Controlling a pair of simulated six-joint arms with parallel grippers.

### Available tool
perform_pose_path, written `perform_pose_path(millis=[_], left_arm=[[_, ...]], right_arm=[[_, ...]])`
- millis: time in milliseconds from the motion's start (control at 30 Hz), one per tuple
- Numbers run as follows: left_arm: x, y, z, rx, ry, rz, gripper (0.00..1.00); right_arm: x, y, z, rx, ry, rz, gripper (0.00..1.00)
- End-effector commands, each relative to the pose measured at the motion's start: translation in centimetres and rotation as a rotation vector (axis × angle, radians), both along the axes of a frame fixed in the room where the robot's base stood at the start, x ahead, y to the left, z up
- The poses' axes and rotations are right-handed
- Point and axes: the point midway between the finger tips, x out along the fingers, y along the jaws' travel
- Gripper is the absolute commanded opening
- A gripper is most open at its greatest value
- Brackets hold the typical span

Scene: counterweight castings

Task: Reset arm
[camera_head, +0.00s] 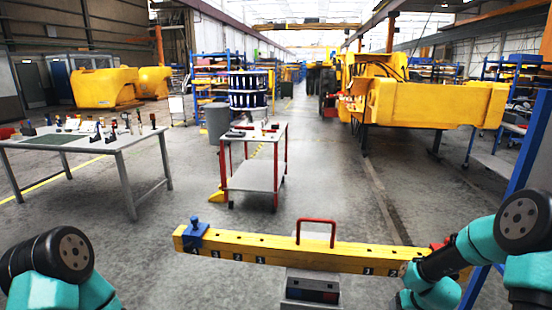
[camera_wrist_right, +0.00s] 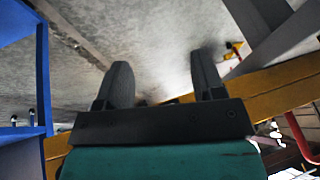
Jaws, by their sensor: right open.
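A yellow numbered beam (camera_head: 275,250) lies level across the lower middle of the head view. It has a blue clamp (camera_head: 194,233) near its left end and a red handle (camera_head: 317,221) above its middle. A red part (camera_head: 439,244) shows near its right end, partly hidden by my right arm. My right gripper (camera_wrist_right: 162,72) is open and empty in the right wrist view, its two dark fingers apart. The beam (camera_wrist_right: 285,87) passes behind the fingers there. My left arm shows at lower left in the head view, but its gripper is out of frame.
A grey block (camera_head: 312,284) sits under the beam's middle. A red-legged cart (camera_head: 258,176) stands beyond, with a workbench (camera_head: 95,143) at left. A blue post (camera_head: 512,165) stands close to my right arm. The floor between is clear.

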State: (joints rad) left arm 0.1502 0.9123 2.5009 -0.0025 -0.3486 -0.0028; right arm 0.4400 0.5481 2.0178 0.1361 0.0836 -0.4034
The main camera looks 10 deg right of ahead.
Motion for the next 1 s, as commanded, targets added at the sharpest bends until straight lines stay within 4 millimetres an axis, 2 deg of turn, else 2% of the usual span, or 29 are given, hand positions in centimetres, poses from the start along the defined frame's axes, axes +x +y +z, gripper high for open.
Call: perform_pose_path(millis=[33, 200, 267, 400, 500, 600, 700, 1000], left_arm=[[0.0, 0.0, 0.0, 0.0, 0.0, 0.0, 0.6], [0.0, 0.0, 0.0, 0.0, 0.0, 0.0, 0.6], [0.0, 0.0, 0.0, 0.0, 0.0, 0.0, 0.6], [0.0, 0.0, 0.0, 0.0, 0.0, 0.0, 0.6], [0.0, 0.0, 0.0, 0.0, 0.0, 0.0, 0.6], [0.0, 0.0, 0.0, 0.0, 0.0, 0.0, 0.6], [0.0, 0.0, 0.0, 0.0, 0.0, 0.0, 0.6], [0.0, 0.0, 0.0, 0.0, 0.0, 0.0, 0.6]], right_arm=[[-0.7, 2.8, -2.0, 0.021, 0.032, 0.02, 0.62], [-4.0, 10.6, -7.2, 0.078, 0.123, 0.06, 0.62], [-5.6, 13.3, -8.8, 0.096, 0.156, 0.077, 0.62], [-10.2, 19.3, -11.8, 0.136, 0.239, 0.116, 0.62], [-13.5, 22.6, -13.1, 0.159, 0.293, 0.14, 0.62], [-15.9, 24.6, -13.8, 0.174, 0.327, 0.153, 0.62], [-17.0, 25.4, -14.0, 0.181, 0.344, 0.158, 0.62], [-17.1, 25.5, -14.0, 0.182, 0.345, 0.157, 0.62]])
